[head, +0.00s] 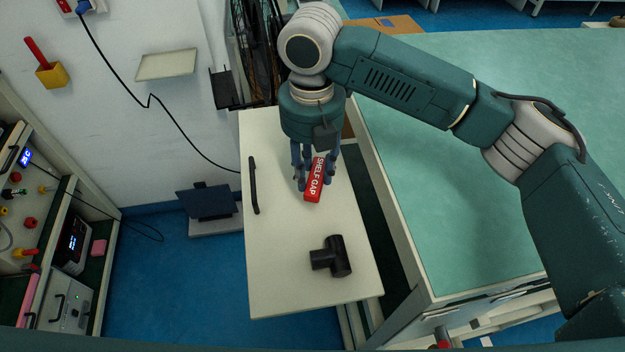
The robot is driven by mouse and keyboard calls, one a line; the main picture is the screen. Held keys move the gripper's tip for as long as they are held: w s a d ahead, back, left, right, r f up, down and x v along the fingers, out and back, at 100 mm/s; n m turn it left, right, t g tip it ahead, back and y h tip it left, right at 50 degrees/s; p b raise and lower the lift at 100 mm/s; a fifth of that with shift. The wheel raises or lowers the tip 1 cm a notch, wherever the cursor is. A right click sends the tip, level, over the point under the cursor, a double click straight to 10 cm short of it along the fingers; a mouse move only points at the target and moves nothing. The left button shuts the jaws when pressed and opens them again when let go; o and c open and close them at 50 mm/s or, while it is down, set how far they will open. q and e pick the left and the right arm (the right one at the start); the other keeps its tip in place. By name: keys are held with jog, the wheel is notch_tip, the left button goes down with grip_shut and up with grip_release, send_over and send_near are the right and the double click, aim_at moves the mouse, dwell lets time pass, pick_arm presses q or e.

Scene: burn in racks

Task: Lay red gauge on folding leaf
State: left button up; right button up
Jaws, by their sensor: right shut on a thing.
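The red gauge (314,187), a small block with white lettering "SHELF GAP", is over the far half of the folding leaf (283,283). The leaf is a pale flat panel with a black handle along its left side. My right gripper (308,178) points down and is shut on the red gauge near its far end. The gauge appears at or just above the leaf surface; I cannot tell if it touches. My left gripper is not in view.
A black T-shaped fitting (333,257) lies on the near part of the leaf. A green-topped bench (470,180) stands to the right. Shelves with instruments (70,245) stand at the left. The leaf is bare left of the fitting.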

aim_at(312, 189)
jog(key=shift+s+f, duration=0.3)
jog(key=shift+f, duration=0.55)
jog(key=f, duration=0.2)
jog(key=f+p, duration=0.1)
jog(key=shift+w+f, duration=0.2)
jog(key=shift+f, duration=0.15)
jog(key=shift+s, duration=0.15)
jog(key=o, duration=1.2)
jog(key=shift+f, duration=0.1)
